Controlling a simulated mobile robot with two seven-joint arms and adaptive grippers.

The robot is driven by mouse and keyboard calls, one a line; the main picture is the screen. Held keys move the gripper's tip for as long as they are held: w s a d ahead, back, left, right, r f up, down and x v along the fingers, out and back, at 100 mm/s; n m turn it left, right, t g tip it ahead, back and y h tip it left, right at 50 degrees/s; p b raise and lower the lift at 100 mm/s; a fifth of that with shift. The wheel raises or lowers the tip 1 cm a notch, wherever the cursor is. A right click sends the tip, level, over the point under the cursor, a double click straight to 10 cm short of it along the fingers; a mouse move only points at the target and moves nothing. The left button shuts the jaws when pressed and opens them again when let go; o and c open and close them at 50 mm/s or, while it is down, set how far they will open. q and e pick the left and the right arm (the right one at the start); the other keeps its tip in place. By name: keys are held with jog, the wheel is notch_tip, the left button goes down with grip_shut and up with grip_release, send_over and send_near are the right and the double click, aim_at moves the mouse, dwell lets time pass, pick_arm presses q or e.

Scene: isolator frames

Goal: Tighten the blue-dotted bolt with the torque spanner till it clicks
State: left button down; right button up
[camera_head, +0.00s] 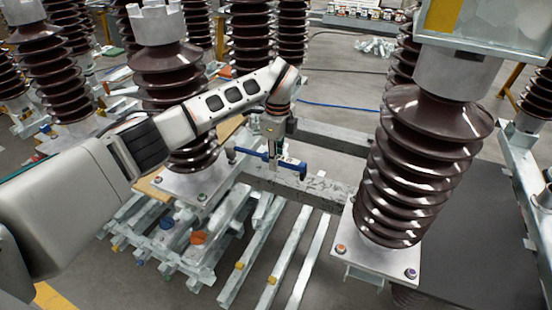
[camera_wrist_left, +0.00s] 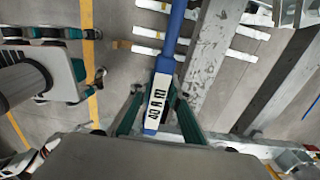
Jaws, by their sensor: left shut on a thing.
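The torque spanner (camera_head: 250,153) has a blue shaft and lies roughly level in my left gripper (camera_head: 275,157), above a grey beam. In the left wrist view the blue spanner (camera_wrist_left: 170,40) with a white label runs between my left fingers (camera_wrist_left: 157,108), which are shut on it. Its far end runs out of that view at the top. A bolt with a blue dot (camera_head: 411,273) sits at the front right corner of the right insulator's base plate (camera_head: 375,262). The spanner is well left of it and apart from it. My right gripper is not in view.
An orange-dotted bolt (camera_head: 341,248) sits on the same plate. The brown ribbed insulator (camera_head: 415,170) rises above it. Another insulator (camera_head: 170,90) stands left, its plate bearing a green-marked bolt (camera_head: 201,197). Metal bars (camera_head: 270,262) lie between. A dark flat surface (camera_head: 480,240) is at right.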

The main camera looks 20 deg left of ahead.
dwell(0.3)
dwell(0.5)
pick_arm(q)
jog(key=shift+f, duration=0.45)
jog(key=shift+f+b, duration=0.45)
jog(key=shift+f, duration=0.15)
dwell(0.3)
dwell(0.4)
